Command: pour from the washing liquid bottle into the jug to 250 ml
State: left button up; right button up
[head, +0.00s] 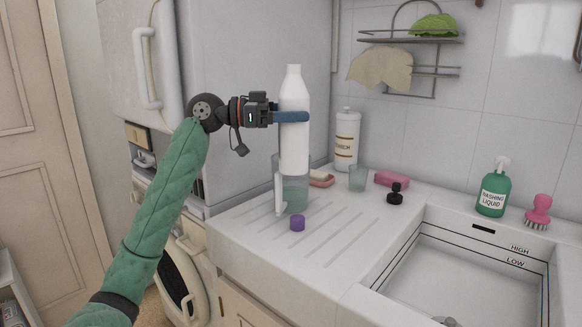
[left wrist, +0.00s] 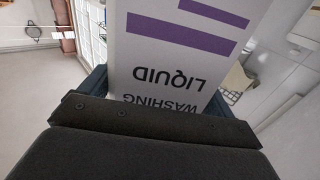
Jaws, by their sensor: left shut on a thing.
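The white washing liquid bottle (head: 294,150) stands upright in the air, its open neck at the top. My left gripper (head: 291,117) is shut around its upper body. The left wrist view shows its label (left wrist: 170,75) reading "WASHING LIQUID", upside down in that picture, between the jaws. The clear jug (head: 295,197) stands on the draining board, its handle towards me. The bottle's lower end overlaps the jug's upper part in the head view, hiding its rim. The jug's lower part looks blue-green; I cannot read a level. My right gripper is not in view.
A purple cap (head: 297,223) lies on the draining board (head: 340,240) before the jug. Behind are a glass (head: 358,178), sponges, a black stopper (head: 395,194) and another white bottle (head: 346,140). The sink is at right, with a green pump bottle (head: 492,190) and pink brush (head: 538,210).

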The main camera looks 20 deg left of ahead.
pick_arm(q)
jog(key=shift+s+r, duration=0.15)
jog(key=shift+r, duration=0.15)
jog(key=shift+r+p, duration=1.25)
jog(key=shift+r, duration=0.65)
